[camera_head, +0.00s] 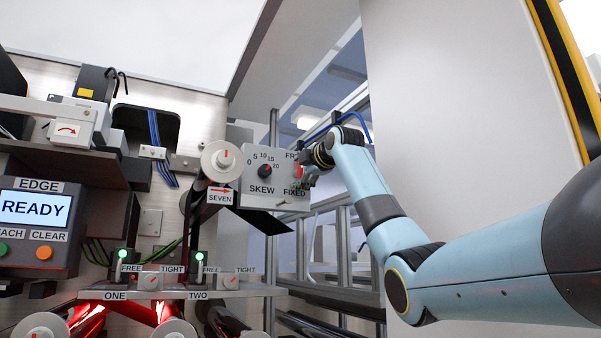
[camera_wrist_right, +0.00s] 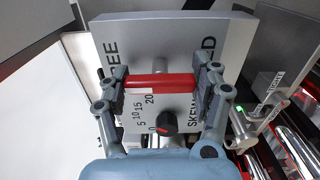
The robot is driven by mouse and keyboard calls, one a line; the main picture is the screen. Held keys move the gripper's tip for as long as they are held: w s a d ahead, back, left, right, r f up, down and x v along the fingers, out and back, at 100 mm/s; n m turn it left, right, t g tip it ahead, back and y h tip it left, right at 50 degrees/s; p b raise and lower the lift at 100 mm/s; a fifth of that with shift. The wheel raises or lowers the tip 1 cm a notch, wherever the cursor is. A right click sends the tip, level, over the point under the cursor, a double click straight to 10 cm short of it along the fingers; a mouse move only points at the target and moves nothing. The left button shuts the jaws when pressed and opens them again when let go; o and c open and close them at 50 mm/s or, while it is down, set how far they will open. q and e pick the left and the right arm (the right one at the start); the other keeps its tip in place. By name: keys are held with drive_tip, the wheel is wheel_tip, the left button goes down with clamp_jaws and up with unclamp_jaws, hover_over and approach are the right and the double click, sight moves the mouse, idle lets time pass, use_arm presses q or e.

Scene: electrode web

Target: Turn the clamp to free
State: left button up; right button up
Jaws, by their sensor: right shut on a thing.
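The clamp is a red bar handle on the grey SKEW panel (camera_head: 253,199), between the FREE mark above and the FIXED mark below; part of its red shows in the head view (camera_head: 299,171). In the right wrist view the red handle (camera_wrist_right: 160,81) lies across the picture, with a white strip along its left part. FREE reads at the left there and FIXED, partly hidden, at the right. My right gripper (camera_wrist_right: 161,88) is shut on the handle, one finger at each end; it also shows at the panel in the head view (camera_head: 302,179). My left gripper is out of view.
A black SKEW knob (camera_head: 265,171) with a red pointer sits beside the clamp on the same panel. A white roller (camera_head: 222,161) and a SEVEN sign (camera_head: 220,196) are to the left. A display (camera_head: 35,208) reads READY. A pale wall stands right of the panel.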

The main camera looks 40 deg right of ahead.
drive_tip(key=shift+f, duration=0.2)
drive_tip(key=o, duration=1.2)
drive_tip(key=shift+r, duration=0.1)
drive_tip(key=shift+r, duration=0.1)
